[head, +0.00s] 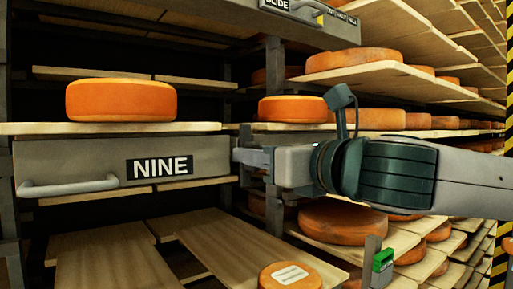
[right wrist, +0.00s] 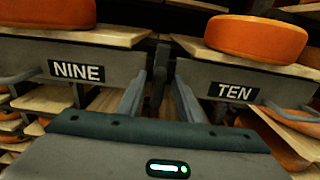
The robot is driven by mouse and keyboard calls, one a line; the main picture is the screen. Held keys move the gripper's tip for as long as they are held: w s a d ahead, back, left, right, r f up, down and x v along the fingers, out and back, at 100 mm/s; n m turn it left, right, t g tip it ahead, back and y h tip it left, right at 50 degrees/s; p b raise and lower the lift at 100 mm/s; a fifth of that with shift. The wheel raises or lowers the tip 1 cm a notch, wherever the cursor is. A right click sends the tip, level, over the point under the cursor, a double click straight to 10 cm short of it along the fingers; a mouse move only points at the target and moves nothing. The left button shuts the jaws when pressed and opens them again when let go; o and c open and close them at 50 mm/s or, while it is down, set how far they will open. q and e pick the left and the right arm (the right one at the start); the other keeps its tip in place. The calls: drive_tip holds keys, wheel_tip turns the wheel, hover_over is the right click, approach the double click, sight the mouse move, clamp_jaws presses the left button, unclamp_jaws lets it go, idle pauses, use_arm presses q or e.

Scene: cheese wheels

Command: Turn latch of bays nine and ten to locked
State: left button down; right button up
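A dark upright latch piece (right wrist: 158,78) stands in the gap between the two fronts. My right gripper (right wrist: 158,92) is open, with one finger on each side of this piece. I cannot tell whether the fingers touch it. My left gripper is in neither view.
An orange cheese wheel (head: 121,100) sits on the board above NINE, and another (head: 292,109) sits further right. A handle (head: 67,185) sticks out from NINE. A small labelled cheese (head: 290,276) and a green-tagged post (head: 382,261) are low down. A yellow-black striped post (head: 499,250) stands at right.

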drive_tip(key=shift+w+a, duration=0.15)
drive_tip(key=shift+a, duration=0.05)
drive_tip(key=shift+c, duration=0.4)
clamp_jaws()
